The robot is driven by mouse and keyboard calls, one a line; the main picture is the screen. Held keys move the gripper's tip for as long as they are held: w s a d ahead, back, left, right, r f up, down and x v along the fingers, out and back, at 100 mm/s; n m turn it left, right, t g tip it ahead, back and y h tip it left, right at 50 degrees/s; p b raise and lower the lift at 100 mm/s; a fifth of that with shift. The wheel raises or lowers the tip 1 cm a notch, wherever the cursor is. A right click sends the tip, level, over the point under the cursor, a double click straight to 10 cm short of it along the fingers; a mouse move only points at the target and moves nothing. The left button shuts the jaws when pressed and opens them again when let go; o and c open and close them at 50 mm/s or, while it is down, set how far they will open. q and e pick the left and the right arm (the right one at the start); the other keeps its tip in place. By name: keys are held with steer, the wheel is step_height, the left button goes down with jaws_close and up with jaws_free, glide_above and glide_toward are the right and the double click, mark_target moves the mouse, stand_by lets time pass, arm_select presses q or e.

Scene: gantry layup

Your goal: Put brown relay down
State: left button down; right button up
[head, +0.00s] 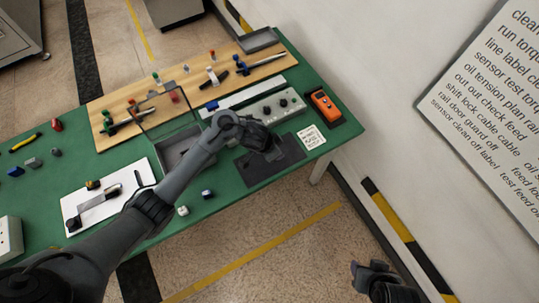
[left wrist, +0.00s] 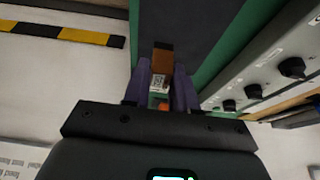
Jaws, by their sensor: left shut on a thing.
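The brown relay (left wrist: 161,62) shows in the left wrist view as a small brown block with a white printed label. It sits between the two purple fingers of my left gripper (left wrist: 161,85), which is shut on it. A dark flat mat (left wrist: 190,25) lies beyond the relay. In the head view my left gripper (head: 272,153) is over the dark mat (head: 262,175) near the table's front right edge. The relay is not distinguishable there. I cannot tell whether it touches the mat. My right gripper (head: 368,268) is off the table at the lower right, with no held thing visible.
A grey box with black knobs (head: 265,110) stands just behind the mat. An orange device (head: 323,105) and a white printed card (head: 311,137) lie to its right. A grey open tray (head: 178,150) is left of the mat. A wooden board (head: 130,92) with several tools lies behind.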

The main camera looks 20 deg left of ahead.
arm_select(q)
steer(key=a+f, duration=0.1)
steer(key=w+a+f, duration=0.1)
steer(key=shift+a+b, duration=0.3)
steer(key=shift+a, duration=0.1)
step_height(320, 180, down, 3)
steer(key=shift+r+b, duration=0.1)
steer(key=shift+b, duration=0.65)
steer(key=shift+f, duration=0.45)
steer(key=shift+f, duration=0.1)
steer(key=shift+f, duration=0.1)
steer(key=c, duration=0.9)
jaws_free()
